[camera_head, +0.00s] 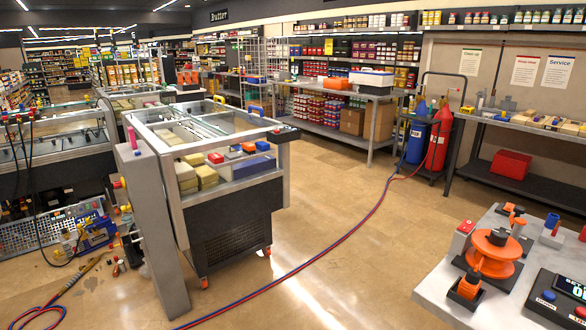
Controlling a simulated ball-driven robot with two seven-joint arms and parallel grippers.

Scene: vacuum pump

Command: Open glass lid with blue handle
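A chest freezer (236,220) with a glazed top stands left of the middle of the head view. A blue handle (257,110) shows at the far right of its top rim. The glass lid (235,118) appears to lie flat over the freezer; the pane is clear, so its exact edges are hard to tell. A yellow handle (219,99) sits further left on the same top. Neither of my grippers is in view, and nothing is seen touching the lid.
A grey post (160,240) stands at the freezer's left front. A red and blue hose (340,240) crosses the floor on the right. A grey bench (435,290) with an orange reel (494,255) is at lower right. Open floor (350,180) lies right of the freezer.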

